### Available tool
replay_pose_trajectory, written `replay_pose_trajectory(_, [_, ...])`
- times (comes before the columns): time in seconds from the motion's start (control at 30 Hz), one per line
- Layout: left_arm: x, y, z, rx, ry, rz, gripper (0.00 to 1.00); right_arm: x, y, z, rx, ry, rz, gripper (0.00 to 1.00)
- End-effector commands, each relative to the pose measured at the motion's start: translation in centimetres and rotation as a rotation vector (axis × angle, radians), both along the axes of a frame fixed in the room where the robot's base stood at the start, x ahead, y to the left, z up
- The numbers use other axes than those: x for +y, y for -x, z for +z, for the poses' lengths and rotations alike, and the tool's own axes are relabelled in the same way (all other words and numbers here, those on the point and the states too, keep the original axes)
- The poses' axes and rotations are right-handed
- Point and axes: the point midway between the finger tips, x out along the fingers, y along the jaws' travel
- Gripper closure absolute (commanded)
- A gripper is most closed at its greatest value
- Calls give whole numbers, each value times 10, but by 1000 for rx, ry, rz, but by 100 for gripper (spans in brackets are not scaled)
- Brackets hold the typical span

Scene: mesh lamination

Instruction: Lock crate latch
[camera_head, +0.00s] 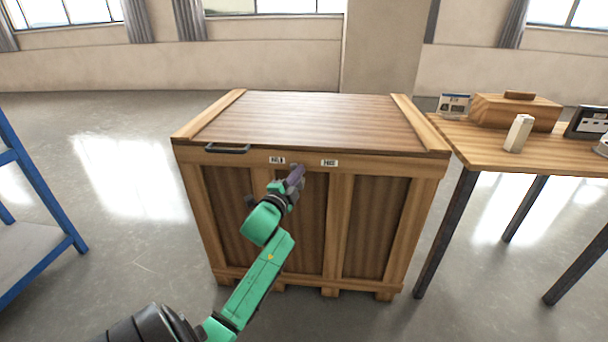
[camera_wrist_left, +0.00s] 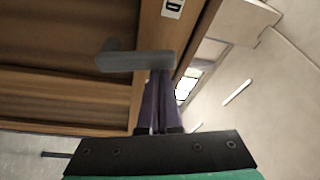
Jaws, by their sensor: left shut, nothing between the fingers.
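The large wooden crate (camera_head: 385,170) stands on the floor with its lid (camera_head: 310,115) down. In the left wrist view, a grey latch lever (camera_wrist_left: 120,61) with a short bent end sits against the crate's wooden frame (camera_wrist_left: 150,28). My left gripper (camera_head: 298,172) is at the upper front of the crate, just below the two small labels. Its purple fingers are shut and empty. In the left wrist view the fingertips (camera_wrist_left: 158,76) reach the lever's lower edge; I cannot tell whether they touch it. In the head view the gripper mostly hides the latch. My right gripper is out of view.
A dark handle (camera_head: 227,148) is on the crate's front lid edge at left. A wooden table (camera_head: 480,150) at right holds a wooden box (camera_head: 515,112) and a white bottle (camera_head: 519,133). A blue rack (camera_head: 40,180) stands at left. The floor between rack and crate is clear.

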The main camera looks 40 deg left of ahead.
Motion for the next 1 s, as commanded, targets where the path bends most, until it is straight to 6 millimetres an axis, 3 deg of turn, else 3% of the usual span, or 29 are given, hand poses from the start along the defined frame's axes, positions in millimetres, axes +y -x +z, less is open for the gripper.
replay_pose_trajectory(0.4, [11, 8, -2, -131, 174, 2, 100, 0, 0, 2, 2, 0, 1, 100])
replay_pose_trajectory(1.0, [13, 9, -3, -152, 200, 1, 100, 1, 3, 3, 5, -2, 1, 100])
